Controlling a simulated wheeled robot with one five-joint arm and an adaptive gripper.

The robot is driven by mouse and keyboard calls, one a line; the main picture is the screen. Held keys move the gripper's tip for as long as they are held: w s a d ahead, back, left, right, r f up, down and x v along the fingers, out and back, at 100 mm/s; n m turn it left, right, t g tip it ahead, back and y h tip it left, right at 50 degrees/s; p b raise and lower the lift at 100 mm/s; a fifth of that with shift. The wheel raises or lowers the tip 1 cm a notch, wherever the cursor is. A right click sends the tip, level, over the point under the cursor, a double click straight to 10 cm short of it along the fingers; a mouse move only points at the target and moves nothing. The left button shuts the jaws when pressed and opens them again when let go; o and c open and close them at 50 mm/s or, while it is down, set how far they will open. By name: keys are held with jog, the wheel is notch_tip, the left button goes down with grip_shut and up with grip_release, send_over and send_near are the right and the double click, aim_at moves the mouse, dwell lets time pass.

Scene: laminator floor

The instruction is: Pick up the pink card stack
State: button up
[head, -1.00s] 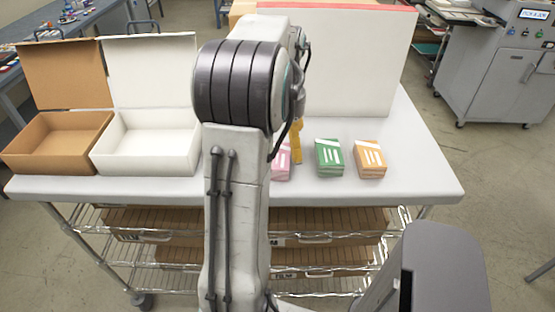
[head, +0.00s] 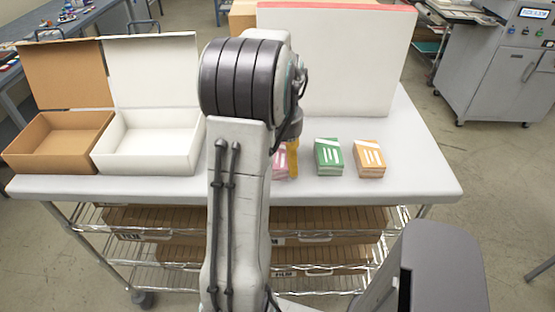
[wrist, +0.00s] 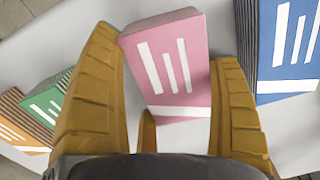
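The pink card stack (wrist: 168,62) lies on the white table, its top marked with white bars. In the wrist view it shows between the two yellow fingers of my gripper (wrist: 172,110), which is open around it. Contact cannot be told. In the head view my arm hides most of the pink stack (head: 279,164), and one yellow fingertip (head: 293,160) shows beside it.
A green card stack (head: 328,157) and an orange one (head: 369,158) stand to the right. A blue stack (wrist: 288,45) shows in the wrist view. An open brown box (head: 58,140) and an open white box (head: 146,143) stand at left. A large white panel (head: 335,60) stands behind.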

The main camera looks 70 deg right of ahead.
jog(key=c, duration=0.7)
jog(key=shift+c, duration=0.2)
jog(key=shift+r, duration=0.2)
